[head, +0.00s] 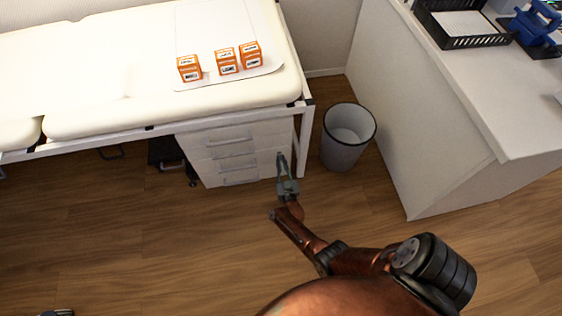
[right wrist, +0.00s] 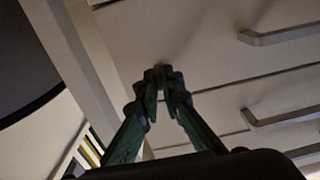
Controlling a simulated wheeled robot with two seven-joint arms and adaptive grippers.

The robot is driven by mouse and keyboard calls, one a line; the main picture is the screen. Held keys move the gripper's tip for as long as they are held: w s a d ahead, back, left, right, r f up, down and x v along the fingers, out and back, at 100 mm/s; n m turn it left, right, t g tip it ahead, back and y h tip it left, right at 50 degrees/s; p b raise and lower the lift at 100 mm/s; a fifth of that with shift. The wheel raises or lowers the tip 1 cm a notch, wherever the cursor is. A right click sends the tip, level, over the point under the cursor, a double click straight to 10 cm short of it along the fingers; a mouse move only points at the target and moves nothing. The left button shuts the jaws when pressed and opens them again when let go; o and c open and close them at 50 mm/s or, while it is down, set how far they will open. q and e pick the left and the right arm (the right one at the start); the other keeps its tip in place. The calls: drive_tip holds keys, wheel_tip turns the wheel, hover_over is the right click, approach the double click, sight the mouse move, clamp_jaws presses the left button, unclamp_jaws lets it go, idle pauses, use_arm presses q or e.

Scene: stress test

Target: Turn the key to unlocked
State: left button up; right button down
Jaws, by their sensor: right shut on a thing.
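The white drawer cabinet (head: 233,166) stands under the padded bench, its handled drawer fronts facing me. My right gripper (head: 281,157) is at the cabinet's right front edge in the head view. In the right wrist view its fingers (right wrist: 160,74) come together against the pale drawer front (right wrist: 200,50). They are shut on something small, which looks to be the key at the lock. The fingers hide the key, so I cannot tell its angle. A dark tip at the bottom left of the head view looks like my left gripper (head: 57,312); its fingers are not clear.
A waste bin (head: 345,150) stands close to the right of the cabinet. A white counter (head: 430,110) with a black tray (head: 465,42) is farther right. Several orange boxes (head: 189,70) sit on the bench (head: 110,60). A bench leg is beside my right gripper. The wooden floor in front is clear.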

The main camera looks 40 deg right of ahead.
drive_tip(key=shift+a, duration=0.1)
idle(0.4)
drive_tip(key=c, duration=2.1)
unclamp_jaws()
drive_tip(key=v, duration=0.7)
drive_tip(key=shift+s, duration=0.2)
